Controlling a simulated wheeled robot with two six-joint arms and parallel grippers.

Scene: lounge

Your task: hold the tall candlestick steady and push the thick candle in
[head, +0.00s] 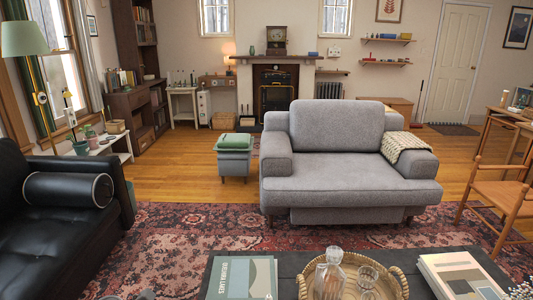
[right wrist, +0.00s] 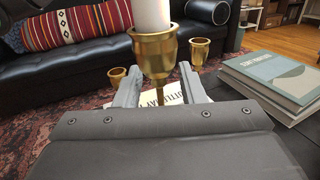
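A brass candlestick (right wrist: 155,52) stands close up in the middle of the right wrist view. A thick white candle (right wrist: 152,14) sits upright at its large central cup. The candle's lower end is hidden by the cup rim and its top is out of frame. Smaller brass cups show at left (right wrist: 117,76) and right (right wrist: 199,50). My right gripper (right wrist: 160,84) has its fingers apart on either side of the thin stem, below the central cup, with gaps visible. My left gripper cannot be made out. The head view does not show the candlestick.
Stacked books (right wrist: 282,78) lie on the dark table at right in the wrist view. The head view shows a wicker tray (head: 399,280) with a glass decanter (head: 328,272), plus books on both sides. A black sofa (head: 50,225) stands beyond.

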